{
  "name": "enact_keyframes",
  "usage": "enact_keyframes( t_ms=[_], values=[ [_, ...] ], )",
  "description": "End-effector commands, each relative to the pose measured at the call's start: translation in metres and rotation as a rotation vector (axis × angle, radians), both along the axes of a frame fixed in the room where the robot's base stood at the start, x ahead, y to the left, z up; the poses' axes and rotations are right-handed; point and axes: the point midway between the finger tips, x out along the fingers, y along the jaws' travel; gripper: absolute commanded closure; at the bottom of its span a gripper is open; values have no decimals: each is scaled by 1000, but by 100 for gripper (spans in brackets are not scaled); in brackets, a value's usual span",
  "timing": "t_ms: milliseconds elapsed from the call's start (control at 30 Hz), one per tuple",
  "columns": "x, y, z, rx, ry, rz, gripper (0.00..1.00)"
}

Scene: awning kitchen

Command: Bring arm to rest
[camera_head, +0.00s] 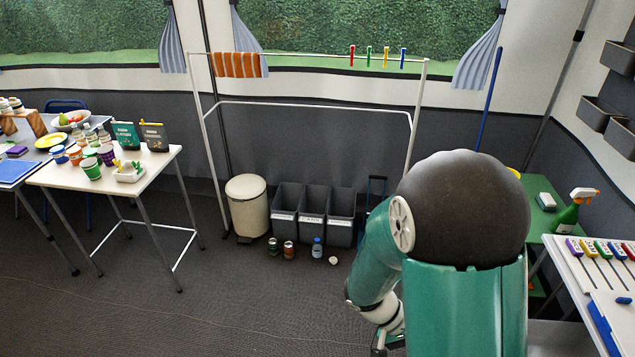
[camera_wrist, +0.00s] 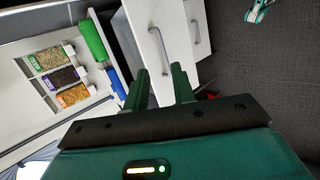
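My arm fills the lower right of the head view, folded with its forearm hanging down. My gripper shows at the bottom of the wrist view (camera_wrist: 160,80), its two green fingers standing apart with nothing between them. In the head view only a bit of the arm's end (camera_head: 388,338) shows low behind the green upper arm, and the fingers are mostly hidden. In the wrist view the fingers point toward white drawer fronts (camera_wrist: 150,35) with grey handles. I cannot tell how far they are from the drawers.
A white table (camera_head: 140,180) with cups stands left. Grey bins (camera_head: 313,215), a cream trash can (camera_head: 247,205) and a rack (camera_head: 320,104) are at the back. Cans (camera_head: 289,249) and a bottle (camera_head: 317,247) stand on the floor. A white worktop (camera_head: 585,275) is right. The middle floor is clear.

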Motion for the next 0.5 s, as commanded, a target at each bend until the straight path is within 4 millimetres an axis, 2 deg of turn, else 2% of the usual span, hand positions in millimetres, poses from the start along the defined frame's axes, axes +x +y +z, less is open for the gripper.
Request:
enact_keyframes(
  t_ms=[33, 500],
  values=[
    [2, 3, 13, 49, -26, -7, 74],
    [2, 39, 116, 483, -258, 92, 74]
  ],
)
